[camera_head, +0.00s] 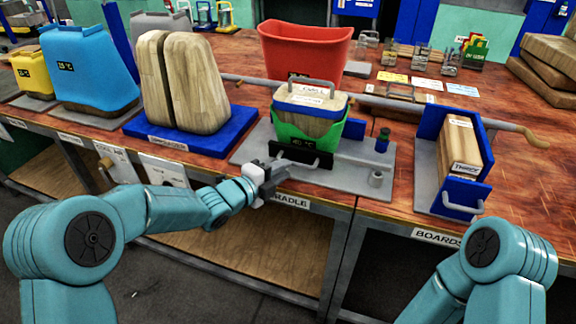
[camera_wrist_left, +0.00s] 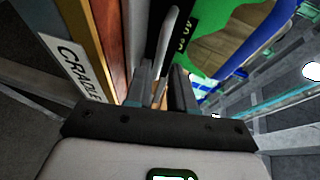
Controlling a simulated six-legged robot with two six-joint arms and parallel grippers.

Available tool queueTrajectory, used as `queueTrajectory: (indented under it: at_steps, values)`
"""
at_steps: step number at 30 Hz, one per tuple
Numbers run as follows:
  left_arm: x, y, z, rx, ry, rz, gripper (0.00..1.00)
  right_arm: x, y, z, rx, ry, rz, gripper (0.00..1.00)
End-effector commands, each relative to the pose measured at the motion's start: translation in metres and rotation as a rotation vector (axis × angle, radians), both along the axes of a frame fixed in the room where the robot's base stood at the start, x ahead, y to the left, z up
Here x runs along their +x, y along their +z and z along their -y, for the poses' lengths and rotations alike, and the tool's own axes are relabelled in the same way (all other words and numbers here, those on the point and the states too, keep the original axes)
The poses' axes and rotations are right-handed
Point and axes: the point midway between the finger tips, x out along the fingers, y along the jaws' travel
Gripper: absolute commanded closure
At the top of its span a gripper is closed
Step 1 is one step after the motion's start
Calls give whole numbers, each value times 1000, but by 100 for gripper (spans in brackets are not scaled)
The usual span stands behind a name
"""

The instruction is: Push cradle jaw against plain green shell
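The green shell (camera_head: 325,133) stands upright on the grey cradle base, holding a wooden block (camera_head: 310,99) with a blue band and a top handle. My left gripper (camera_head: 282,166) is at the jaw's near left. In the left wrist view, the left gripper's fingers (camera_wrist_left: 163,85) stand apart on either side of a pale handle (camera_wrist_left: 167,45); whether they press it is unclear. My right gripper is out of view.
A wooden two-part form (camera_head: 182,85) on a blue base stands left, with a blue shell (camera_head: 90,68) beyond it. A red bin (camera_head: 304,48) stands behind. A blue board holder (camera_head: 432,124) is right. The table's front edge (camera_head: 360,207) lies under my left wrist.

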Motion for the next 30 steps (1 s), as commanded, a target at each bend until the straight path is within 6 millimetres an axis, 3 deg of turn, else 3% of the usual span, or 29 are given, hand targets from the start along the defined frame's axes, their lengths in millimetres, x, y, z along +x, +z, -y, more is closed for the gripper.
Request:
queueTrajectory:
  at_steps: [6,16,17,18,19,30]
  values:
    - [18,-5,17,1,0,-1,77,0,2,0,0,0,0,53]
    - [22,-6,19,1,1,-1,77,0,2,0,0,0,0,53]
    - [22,-6,19,1,1,-1,83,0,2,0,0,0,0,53]
    - [22,-6,19,1,1,-1,96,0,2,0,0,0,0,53]
    - [22,-6,19,1,1,-1,100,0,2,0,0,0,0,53]
    - [30,-3,13,-2,2,2,100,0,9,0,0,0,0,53]
